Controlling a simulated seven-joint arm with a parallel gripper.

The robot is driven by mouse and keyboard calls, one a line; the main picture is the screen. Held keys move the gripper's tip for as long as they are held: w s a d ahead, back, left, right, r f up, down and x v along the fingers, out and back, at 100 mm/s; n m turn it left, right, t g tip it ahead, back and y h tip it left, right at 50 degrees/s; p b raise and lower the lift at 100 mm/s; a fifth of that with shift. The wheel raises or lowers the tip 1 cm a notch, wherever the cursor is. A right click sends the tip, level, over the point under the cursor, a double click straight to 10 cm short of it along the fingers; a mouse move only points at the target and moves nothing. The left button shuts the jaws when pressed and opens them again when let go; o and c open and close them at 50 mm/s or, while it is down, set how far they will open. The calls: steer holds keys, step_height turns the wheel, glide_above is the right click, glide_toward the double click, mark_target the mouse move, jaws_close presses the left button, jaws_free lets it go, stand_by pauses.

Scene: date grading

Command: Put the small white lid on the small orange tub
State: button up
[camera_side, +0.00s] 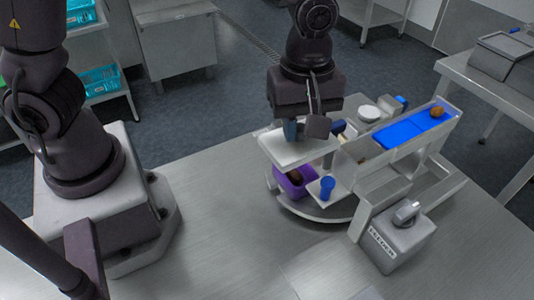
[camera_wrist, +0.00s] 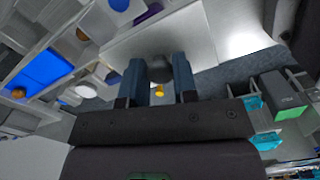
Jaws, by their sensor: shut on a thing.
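My gripper (camera_side: 305,132) is above a pale raised platform (camera_side: 285,150) in the side view. In the wrist view its two blue-grey fingers (camera_wrist: 160,75) are shut on a dark, rounded grey thing (camera_wrist: 160,66). I cannot tell whether this is the small white lid in shadow. A small yellow-orange patch (camera_wrist: 158,90) shows between the fingers, too small to identify as the orange tub. A round white disc (camera_side: 368,112) lies behind and to the right of the gripper; it also shows in the wrist view (camera_wrist: 87,91).
A purple bin (camera_side: 283,184) with dark contents and a blue cup (camera_side: 327,184) stand below the platform. A blue belt (camera_side: 400,135) carries a brown date (camera_side: 437,112) at right. A grey box with a handle (camera_side: 395,242) stands in front. The bench at front left is clear.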

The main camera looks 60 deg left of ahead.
steer(key=w+a, duration=1.2)
steer(key=a, duration=0.1)
steer(key=shift+s+d+f, duration=0.1)
steer(key=shift+f, duration=2.75)
steer(key=shift+s+d+f, duration=0.1)
steer(key=shift+f, duration=2.7)
steer(key=shift+f, duration=0.5)
steer(key=shift+f, duration=0.15)
jaws_close()
steer(key=o, duration=1.5)
jaws_free()
steer(key=shift+c, duration=0.2)
steer(key=shift+r, duration=0.2)
